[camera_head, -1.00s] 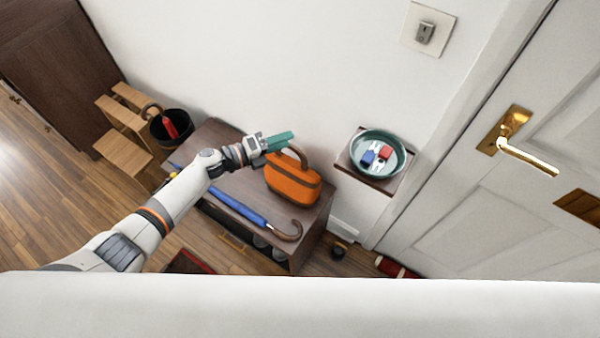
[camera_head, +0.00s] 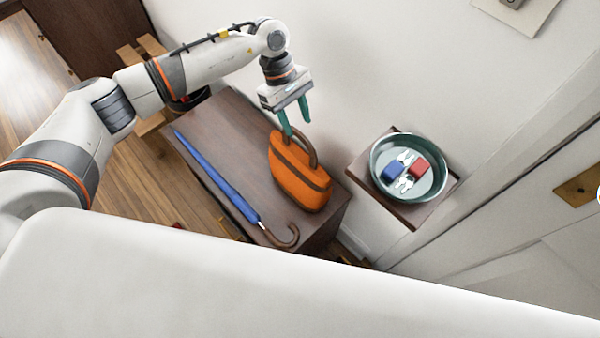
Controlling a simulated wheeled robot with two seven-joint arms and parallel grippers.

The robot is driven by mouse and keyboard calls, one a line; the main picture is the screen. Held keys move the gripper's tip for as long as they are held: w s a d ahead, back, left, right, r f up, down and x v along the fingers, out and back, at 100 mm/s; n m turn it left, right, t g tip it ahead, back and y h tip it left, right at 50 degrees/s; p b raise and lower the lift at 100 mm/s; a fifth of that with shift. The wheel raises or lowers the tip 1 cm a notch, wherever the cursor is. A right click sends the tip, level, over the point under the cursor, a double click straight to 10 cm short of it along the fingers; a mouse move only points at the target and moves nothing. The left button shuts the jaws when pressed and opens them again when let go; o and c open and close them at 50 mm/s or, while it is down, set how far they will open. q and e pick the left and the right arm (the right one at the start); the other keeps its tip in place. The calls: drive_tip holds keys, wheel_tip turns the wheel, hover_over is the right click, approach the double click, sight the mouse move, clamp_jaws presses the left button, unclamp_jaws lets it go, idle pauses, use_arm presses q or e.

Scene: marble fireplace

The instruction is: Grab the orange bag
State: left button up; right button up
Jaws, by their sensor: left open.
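The orange bag (camera_head: 297,176) stands on the dark wooden bench (camera_head: 232,128), with a darker band across it and a brown curved handle (camera_head: 311,150) on top. My left gripper (camera_head: 296,127) points down over the far left end of the bag, its green fingers apart on either side of the handle's region. The fingertips overlap the bag's top edge in the picture; I cannot tell whether they touch it. My right gripper is not in view.
A blue umbrella (camera_head: 218,178) with a curved wooden handle lies on the bench left of the bag. A small wall shelf (camera_head: 361,171) at right bears a teal bowl (camera_head: 440,188) with blue and red items. A door stands at far right.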

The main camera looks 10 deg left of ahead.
sight(299, 132)
use_arm(q)
drive_tip(key=shift+x, duration=0.85)
drive_tip(key=x, duration=0.5)
drive_tip(key=shift+s+a, duration=0.1)
drive_tip(key=shift+a, duration=0.1)
clamp_jaws()
